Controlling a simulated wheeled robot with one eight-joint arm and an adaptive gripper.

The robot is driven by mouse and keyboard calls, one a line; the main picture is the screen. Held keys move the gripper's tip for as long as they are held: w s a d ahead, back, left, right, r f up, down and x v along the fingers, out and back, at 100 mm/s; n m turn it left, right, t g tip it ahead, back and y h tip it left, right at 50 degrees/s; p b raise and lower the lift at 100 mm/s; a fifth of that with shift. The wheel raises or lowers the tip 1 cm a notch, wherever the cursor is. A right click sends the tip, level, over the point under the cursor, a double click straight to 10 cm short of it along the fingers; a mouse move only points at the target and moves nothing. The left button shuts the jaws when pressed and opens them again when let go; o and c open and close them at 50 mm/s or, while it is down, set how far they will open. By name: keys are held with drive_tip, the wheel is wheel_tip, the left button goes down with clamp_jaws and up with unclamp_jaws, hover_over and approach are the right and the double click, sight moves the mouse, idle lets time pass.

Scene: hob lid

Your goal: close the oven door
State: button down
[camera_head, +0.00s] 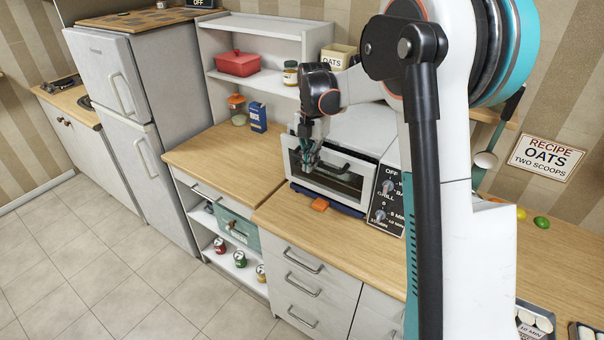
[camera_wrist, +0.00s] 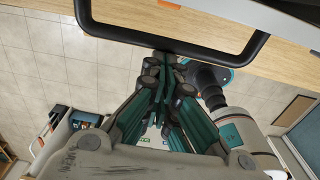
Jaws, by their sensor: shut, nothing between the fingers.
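The white oven (camera_head: 375,135) stands on the wooden counter, with its dark-windowed door (camera_head: 345,188) facing forward. The door looks roughly upright; I cannot tell whether it is fully flush. My gripper (camera_head: 308,168) is in front of the door's left part and partly hides it. In the wrist view the fingers of my gripper (camera_wrist: 168,62) are together with nothing between them. Their tips are close to the black bar of the door handle (camera_wrist: 185,47); whether they touch it is unclear.
A control panel (camera_head: 387,195) with knobs is right of the door. An orange block (camera_head: 320,204) lies on the counter before the oven. A blue box (camera_head: 258,117) and a jar (camera_head: 238,117) stand left. The counter (camera_head: 225,155) left of the oven is mostly clear.

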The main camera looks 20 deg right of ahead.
drive_tip(key=shift+w+d+r, duration=0.45)
drive_tip(key=shift+w+d, duration=0.1)
drive_tip(key=shift+d, duration=0.1)
drive_tip(key=shift+w+d+r, duration=0.4)
drive_tip(key=shift+w+d, duration=0.1)
drive_tip(key=shift+d, duration=0.1)
drive_tip(key=shift+d, duration=0.2)
